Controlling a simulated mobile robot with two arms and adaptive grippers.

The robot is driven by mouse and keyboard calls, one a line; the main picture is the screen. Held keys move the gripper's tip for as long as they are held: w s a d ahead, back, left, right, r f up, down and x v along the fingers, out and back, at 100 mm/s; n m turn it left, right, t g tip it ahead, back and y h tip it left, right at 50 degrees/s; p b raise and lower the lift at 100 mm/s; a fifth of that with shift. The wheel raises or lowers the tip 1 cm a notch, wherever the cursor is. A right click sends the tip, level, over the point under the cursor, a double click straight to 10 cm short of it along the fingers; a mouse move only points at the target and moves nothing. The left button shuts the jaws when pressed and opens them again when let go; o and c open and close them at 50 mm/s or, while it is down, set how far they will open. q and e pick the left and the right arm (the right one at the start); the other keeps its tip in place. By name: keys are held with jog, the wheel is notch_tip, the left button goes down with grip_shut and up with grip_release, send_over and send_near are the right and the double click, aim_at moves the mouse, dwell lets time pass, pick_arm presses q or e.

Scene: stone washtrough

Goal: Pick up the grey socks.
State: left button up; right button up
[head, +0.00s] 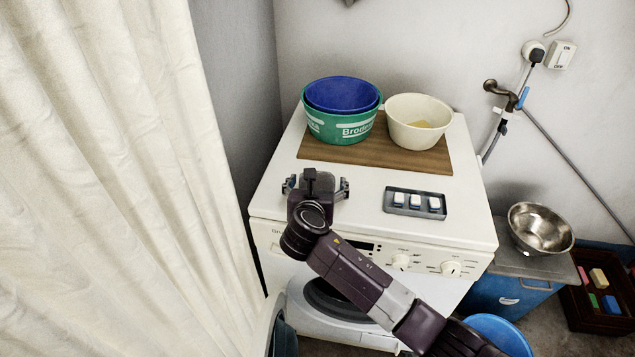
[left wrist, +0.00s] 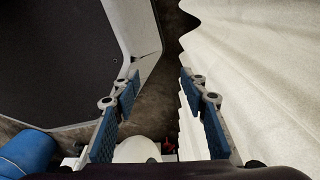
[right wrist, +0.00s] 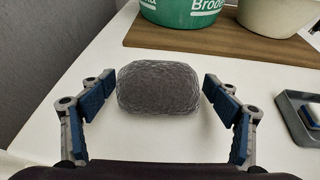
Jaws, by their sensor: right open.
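The grey socks (right wrist: 160,88) are a rounded, rolled bundle lying on the white top of the washing machine (head: 268,206), in front of the brown board. In the right wrist view they sit between the spread fingers of my right gripper (right wrist: 160,90), with a gap showing on each side. In the head view my right gripper (head: 316,187) is at the left part of the machine top, partly hiding the bundle. My left gripper (left wrist: 160,80) is open and empty beside the cream curtain (left wrist: 240,70); it does not show in the head view.
Behind the socks, a brown board (head: 420,163) bears a green tub (head: 340,128) with a blue one inside, and a cream bowl (head: 405,133). A grey tray (head: 415,213) with white blocks lies right of the gripper. A steel bowl (head: 540,228) stands farther right.

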jog(key=shift+c, duration=0.4)
jog(key=c, duration=1)
jog(key=shift+c, duration=0.8)
jog(key=shift+r, duration=0.1)
